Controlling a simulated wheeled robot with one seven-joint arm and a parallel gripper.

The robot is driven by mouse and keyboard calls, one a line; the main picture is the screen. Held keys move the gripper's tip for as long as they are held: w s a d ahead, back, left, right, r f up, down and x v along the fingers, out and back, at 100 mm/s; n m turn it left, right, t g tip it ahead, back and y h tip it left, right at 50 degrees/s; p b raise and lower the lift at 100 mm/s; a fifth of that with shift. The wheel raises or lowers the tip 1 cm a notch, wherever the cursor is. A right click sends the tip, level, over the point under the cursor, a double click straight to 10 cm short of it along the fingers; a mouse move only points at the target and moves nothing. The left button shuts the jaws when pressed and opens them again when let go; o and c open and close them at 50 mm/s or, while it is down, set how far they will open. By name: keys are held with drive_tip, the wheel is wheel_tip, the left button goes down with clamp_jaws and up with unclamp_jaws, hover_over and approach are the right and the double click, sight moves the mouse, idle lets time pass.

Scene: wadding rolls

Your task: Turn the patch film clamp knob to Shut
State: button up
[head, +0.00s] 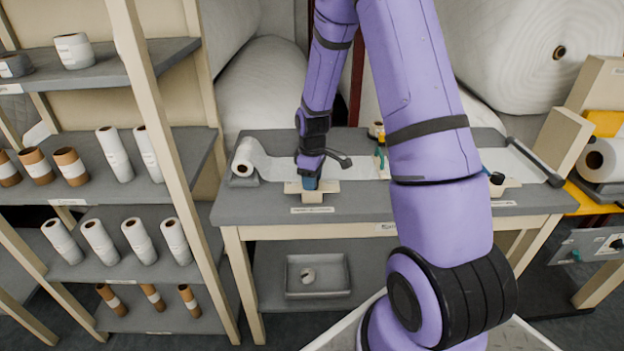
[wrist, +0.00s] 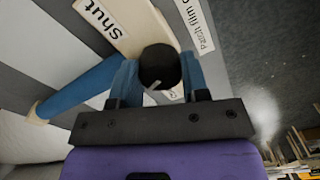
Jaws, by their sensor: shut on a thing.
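The patch film clamp knob (wrist: 160,66) is round and black in the wrist view, with a pale mark on its lower part. It sits on a cream plate (wrist: 128,28), which also shows on the bench in the head view (head: 325,195). A "Shut" label (wrist: 97,17) lies up and left of the knob. The pale mark does not point at that label. A partly cut-off "Patch film" label (wrist: 194,25) is to the right. My gripper (wrist: 160,78) has its blue fingers closed on both sides of the knob. In the head view my gripper (head: 308,186) hides the knob.
The grey bench (head: 255,207) holds a white film roll (head: 246,160) at left and another clamp station with a dark knob (head: 497,178) at right. A shelf rack (head: 182,150) with rolls stands left. A grey tray (head: 318,290) is below.

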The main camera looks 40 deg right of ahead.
drive_tip(key=m, duration=0.4)
drive_tip(key=shift+m, duration=0.3)
drive_tip(key=m, duration=0.4)
drive_tip(key=shift+m, duration=0.3)
drive_tip(key=m, duration=0.4)
drive_tip(key=shift+m, duration=2.5)
drive_tip(key=o, duration=0.9)
